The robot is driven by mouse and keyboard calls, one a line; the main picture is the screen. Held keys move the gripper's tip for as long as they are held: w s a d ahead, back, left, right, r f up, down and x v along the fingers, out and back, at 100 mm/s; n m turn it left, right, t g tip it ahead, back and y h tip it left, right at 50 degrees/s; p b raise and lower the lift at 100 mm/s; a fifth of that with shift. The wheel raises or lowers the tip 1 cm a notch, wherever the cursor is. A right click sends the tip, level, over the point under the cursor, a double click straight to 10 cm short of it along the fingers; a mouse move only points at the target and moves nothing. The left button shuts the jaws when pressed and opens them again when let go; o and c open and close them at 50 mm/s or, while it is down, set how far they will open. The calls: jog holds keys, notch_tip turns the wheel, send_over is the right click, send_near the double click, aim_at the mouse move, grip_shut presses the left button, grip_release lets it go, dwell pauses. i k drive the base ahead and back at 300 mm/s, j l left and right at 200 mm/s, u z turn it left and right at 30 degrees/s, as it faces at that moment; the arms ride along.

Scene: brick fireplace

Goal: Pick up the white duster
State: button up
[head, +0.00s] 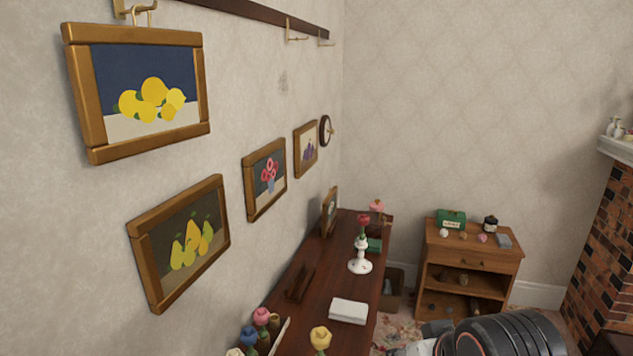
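A white, flat, rectangular thing (348,311), which looks like a folded cloth and may be the white duster, lies on the dark wooden table (325,270) along the left wall. It is near the table's right edge, and nothing covers it. Part of my black arm shows at the bottom right, to the right of the table. My gripper is not clearly visible, so its distance from the white thing cannot be told.
A white candlestick (360,257) with a red flower stands behind the white thing. Several coloured flowers (262,318) and a yellow one (320,338) are at the near end.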

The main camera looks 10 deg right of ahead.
aim_at(342, 310)
jog(key=i+l+u, duration=0.45)
jog(key=i+l, duration=0.2)
jog(key=l, duration=0.15)
jog(key=i+l+u, duration=0.25)
jog(key=l, duration=0.2)
